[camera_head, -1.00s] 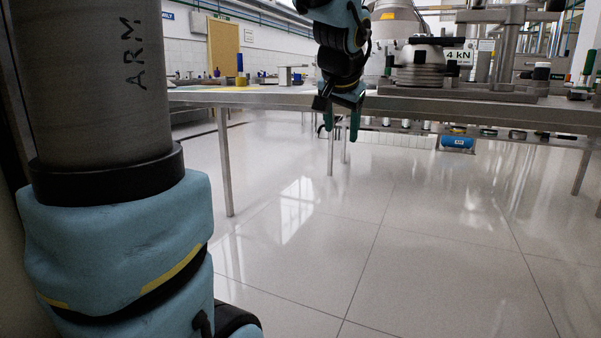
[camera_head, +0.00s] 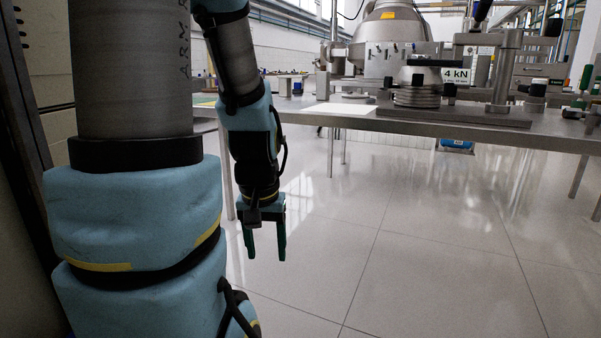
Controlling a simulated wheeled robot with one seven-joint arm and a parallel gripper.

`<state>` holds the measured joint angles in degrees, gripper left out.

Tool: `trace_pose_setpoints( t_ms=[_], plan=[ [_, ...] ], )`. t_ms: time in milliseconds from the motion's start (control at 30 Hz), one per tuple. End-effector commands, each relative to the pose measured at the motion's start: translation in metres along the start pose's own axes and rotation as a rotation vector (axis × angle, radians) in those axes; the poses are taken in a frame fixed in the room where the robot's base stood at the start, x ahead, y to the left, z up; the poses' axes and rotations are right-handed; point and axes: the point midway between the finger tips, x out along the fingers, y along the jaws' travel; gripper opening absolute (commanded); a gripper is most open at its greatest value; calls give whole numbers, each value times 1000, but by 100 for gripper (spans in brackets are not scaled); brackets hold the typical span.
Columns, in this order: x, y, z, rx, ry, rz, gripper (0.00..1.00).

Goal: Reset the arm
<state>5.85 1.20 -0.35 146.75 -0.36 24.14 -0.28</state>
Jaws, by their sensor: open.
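My gripper (camera_head: 265,250) hangs pointing down in front of the near edge of the metal table (camera_head: 470,130), to the left of the picture's middle. Its two green fingers are apart with nothing between them. Floor tiles show behind and below the fingers. My arm comes down from the top left, beside my large grey and light-blue column part marked ARM. Nothing touches the gripper.
The table carries a disc stack (camera_head: 418,90), a "4 kN" sign (camera_head: 456,76), a metal frame (camera_head: 505,70) and a large rounded machine (camera_head: 390,30). A white sheet (camera_head: 343,108) lies at its left. The tiled floor (camera_head: 400,270) is clear.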

Motion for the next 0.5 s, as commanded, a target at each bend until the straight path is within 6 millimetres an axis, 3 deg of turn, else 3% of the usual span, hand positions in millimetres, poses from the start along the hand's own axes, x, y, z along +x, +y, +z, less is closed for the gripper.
trace_pose_setpoints(
  t_ms=[33,500],
  plan=[
    [-26,0,-4,1,0,0,62],
    [-137,1,-20,2,1,0,62]
  ],
)
